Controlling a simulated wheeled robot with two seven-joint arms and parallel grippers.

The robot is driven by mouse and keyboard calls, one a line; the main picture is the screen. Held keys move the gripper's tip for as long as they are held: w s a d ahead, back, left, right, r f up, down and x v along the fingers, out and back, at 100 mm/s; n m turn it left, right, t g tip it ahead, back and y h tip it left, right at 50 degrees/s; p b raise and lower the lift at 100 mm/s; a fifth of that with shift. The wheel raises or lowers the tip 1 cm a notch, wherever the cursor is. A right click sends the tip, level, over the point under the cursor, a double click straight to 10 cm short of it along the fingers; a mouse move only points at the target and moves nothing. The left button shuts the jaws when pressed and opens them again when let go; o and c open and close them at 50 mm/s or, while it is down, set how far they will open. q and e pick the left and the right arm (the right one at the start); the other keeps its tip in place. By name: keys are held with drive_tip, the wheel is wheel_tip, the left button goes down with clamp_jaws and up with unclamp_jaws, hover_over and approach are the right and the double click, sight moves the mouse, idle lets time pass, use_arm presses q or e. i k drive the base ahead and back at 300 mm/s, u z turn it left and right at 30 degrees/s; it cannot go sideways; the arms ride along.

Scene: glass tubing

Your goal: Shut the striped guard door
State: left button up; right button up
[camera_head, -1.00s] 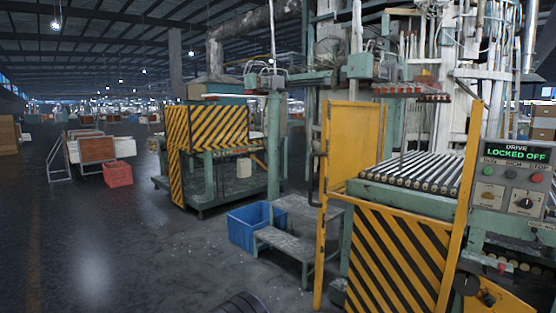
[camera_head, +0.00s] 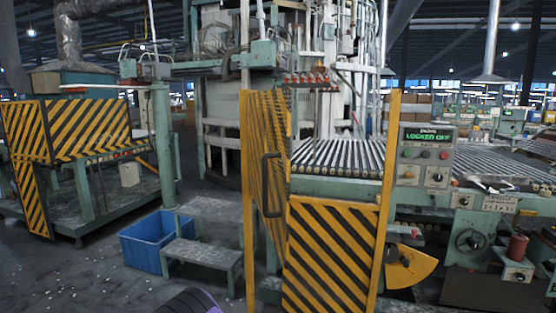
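The striped guard door (camera_head: 266,150) is a tall yellow panel with dark diagonal stripes. It stands open beside the left yellow post (camera_head: 247,230), seen at a steep angle, with a dark bar handle (camera_head: 267,185) on its face. The opening between this post and the right yellow post (camera_head: 389,170) is uncovered above a lower striped panel (camera_head: 331,258), and the rollers (camera_head: 345,156) show through it. I cannot tell exactly which edge is hinged. Neither of my grippers is in view.
A control box (camera_head: 425,152) reads "LOCKED OFF". A grey step stool (camera_head: 203,252) and a blue crate (camera_head: 152,240) stand left of the door. Another striped machine (camera_head: 90,130) is at far left. Dark floor (camera_head: 90,285) is open at lower left.

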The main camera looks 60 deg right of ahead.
sight(256, 159)
drive_tip(key=z, duration=0.8)
drive_tip(key=i, duration=0.75)
drive_tip(key=z, duration=1)
drive_tip(key=i, duration=0.25)
drive_tip(key=z, duration=0.25)
drive_tip(key=k, duration=0.5)
drive_tip(key=u, duration=1.5)
drive_tip(key=i, duration=2.15)
drive_tip(key=z, duration=3.3)
